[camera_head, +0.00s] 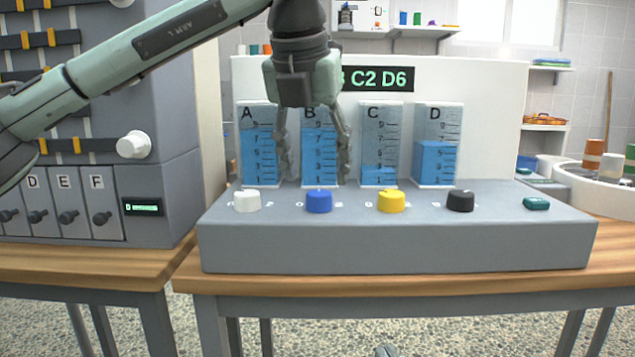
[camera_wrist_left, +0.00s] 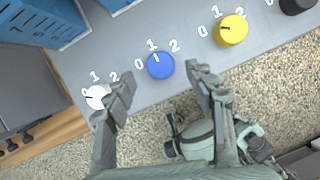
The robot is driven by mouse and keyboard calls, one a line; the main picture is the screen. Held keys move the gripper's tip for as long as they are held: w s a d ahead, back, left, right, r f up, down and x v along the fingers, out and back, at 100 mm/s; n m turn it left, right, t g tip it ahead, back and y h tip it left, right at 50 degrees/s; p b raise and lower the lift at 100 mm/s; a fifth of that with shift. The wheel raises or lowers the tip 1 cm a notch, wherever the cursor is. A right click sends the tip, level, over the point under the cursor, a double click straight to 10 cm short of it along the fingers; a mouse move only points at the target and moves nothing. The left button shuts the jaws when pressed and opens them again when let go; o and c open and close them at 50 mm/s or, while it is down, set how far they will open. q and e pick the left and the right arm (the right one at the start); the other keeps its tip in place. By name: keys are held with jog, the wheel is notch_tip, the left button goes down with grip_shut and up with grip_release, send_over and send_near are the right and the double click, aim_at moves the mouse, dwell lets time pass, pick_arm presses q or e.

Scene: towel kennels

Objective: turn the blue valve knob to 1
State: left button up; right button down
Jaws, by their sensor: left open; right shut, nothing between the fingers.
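The blue valve knob (camera_head: 319,202) sits on the grey console's top in front of column B. In the left wrist view the blue knob (camera_wrist_left: 161,66) has a white pointer line aimed at about the 1, between the 0 and 2 marks. My left gripper (camera_head: 314,172) is open and empty. It hangs pointing down above and around the blue knob's line, and I see no contact. In the left wrist view its fingers (camera_wrist_left: 162,88) are spread to either side of the knob. My right gripper (camera_head: 385,351) shows only its shut tips at the bottom edge.
A white knob (camera_head: 247,201), a yellow knob (camera_head: 391,202) and a black knob (camera_head: 460,201) share the console, with a green button (camera_head: 536,204) at right. Behind stand blue-filled columns and a partly hidden display (camera_head: 378,79). A grey cabinet (camera_head: 140,200) stands left.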

pick_arm(q)
jog(key=v, duration=0.8)
jog(key=shift+s, duration=0.1)
